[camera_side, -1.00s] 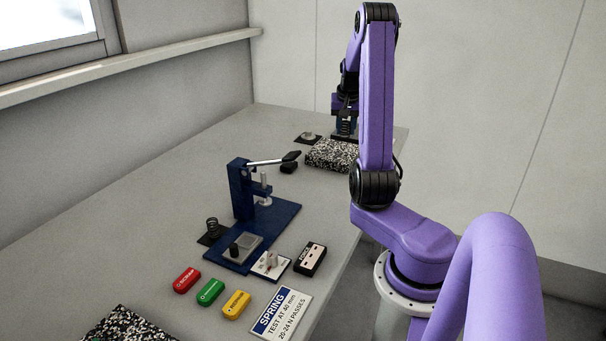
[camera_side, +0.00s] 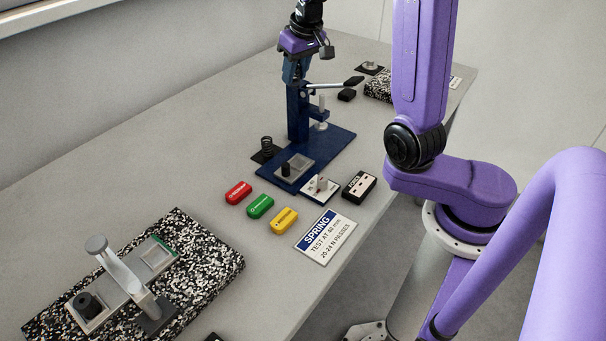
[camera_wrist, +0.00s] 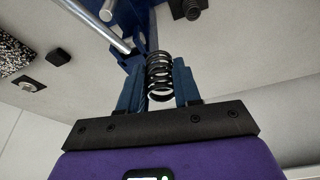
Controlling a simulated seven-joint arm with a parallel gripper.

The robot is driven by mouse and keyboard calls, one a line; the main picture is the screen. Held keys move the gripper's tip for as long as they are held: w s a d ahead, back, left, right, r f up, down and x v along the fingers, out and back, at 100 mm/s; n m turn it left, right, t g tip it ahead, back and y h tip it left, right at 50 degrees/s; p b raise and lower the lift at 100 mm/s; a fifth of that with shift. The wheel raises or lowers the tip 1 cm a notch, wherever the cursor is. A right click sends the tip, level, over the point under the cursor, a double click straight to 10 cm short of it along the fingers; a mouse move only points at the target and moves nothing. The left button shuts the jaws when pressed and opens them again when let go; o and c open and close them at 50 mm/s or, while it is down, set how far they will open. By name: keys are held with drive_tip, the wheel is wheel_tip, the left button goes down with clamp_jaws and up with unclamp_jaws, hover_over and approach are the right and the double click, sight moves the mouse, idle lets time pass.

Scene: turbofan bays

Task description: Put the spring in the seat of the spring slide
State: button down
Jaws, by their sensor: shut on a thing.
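My gripper (camera_wrist: 159,82) is shut on a black coil spring (camera_wrist: 159,70), which stands between its blue fingers in the wrist view. In the side view my gripper (camera_side: 296,70) is in the air by the top of the blue press (camera_side: 298,112); the held spring cannot be made out there. A second dark spring (camera_side: 267,147) stands on a black pad left of the press. A grey slide-like fixture (camera_side: 128,275) lies on a speckled slab at lower left, with a black cylinder at one end and a green-edged square recess at the other. No label confirms it as the spring slide.
The press lever (camera_side: 335,84) sticks out right, close to my gripper. Red (camera_side: 238,192), green (camera_side: 260,206) and yellow (camera_side: 284,220) labelled blocks and a SPRING card (camera_side: 325,238) lie in front. The speckled slab (camera_side: 205,240) is at lower left. The table's left side is clear.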

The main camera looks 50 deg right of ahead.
drive_tip(key=s+a+f+n, duration=0.2)
drive_tip(key=s+a+f, duration=0.2)
drive_tip(key=a+f, duration=0.4)
drive_tip(key=s+d+r+n+y, duration=0.1)
drive_tip(key=s+r+n, duration=0.1)
drive_tip(key=s, duration=0.6)
drive_tip(key=s+r+n+y, duration=0.1)
drive_tip(key=s+n, duration=0.2)
drive_tip(key=s, duration=0.5)
approach(296, 163)
drive_tip(key=shift+w+a+f, duration=0.4)
drive_tip(key=shift+w+f, duration=0.15)
drive_tip(key=shift+f, duration=0.2)
drive_tip(key=shift+w+f, duration=0.2)
drive_tip(key=shift+f, duration=0.05)
drive_tip(key=shift+x, duration=0.8)
drive_tip(key=shift+s+d+f, duration=0.1)
drive_tip(key=shift+f, duration=0.8)
drive_tip(key=shift+f, duration=0.35)
